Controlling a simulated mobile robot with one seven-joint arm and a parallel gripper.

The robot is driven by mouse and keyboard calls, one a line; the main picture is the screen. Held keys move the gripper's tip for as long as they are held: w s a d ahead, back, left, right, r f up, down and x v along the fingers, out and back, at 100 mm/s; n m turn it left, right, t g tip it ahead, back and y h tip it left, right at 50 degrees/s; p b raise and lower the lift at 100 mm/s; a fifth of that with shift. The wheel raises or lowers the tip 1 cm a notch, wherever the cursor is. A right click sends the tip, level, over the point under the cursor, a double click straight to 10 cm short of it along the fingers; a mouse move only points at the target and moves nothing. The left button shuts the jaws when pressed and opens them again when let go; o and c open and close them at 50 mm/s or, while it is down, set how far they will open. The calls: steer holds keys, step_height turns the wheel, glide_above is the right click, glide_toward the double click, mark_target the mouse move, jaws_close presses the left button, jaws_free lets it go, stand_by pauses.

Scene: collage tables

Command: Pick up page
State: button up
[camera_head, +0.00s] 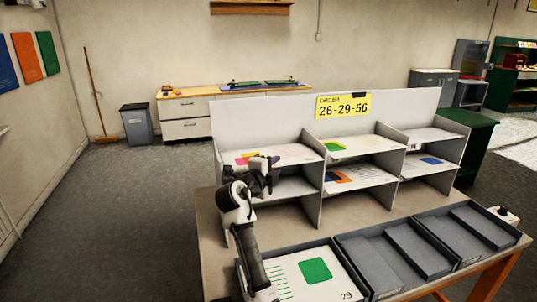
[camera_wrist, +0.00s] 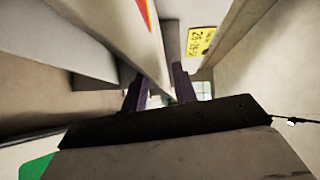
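A white page with pink and yellow shapes (camera_head: 290,153) lies in the upper left slot of the rack (camera_head: 318,205). Other pages show in the rack: one with green and yellow (camera_head: 362,145), one with orange and blue (camera_head: 362,177), and one with blue (camera_head: 428,165). A page with a green square and "29" (camera_head: 340,286) lies in the front left tray. My gripper (camera_head: 266,174) is at the rack's left column, in front of the slots. In the wrist view its dark fingers (camera_wrist: 160,88) stand apart, with a pale edge near them; contact is unclear.
A yellow sign (camera_head: 343,106) reading "26-29-56" is on the rack's back panel. The middle tray (camera_head: 385,262) and right tray (camera_head: 455,240) at the table front are empty. Upright dividers (camera_head: 313,180) separate the rack's columns. A bin and cabinet stand farther back.

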jaws_close()
steer(key=shift+d+r, duration=0.15)
steer(key=shift+r, duration=0.05)
stand_by(0.4)
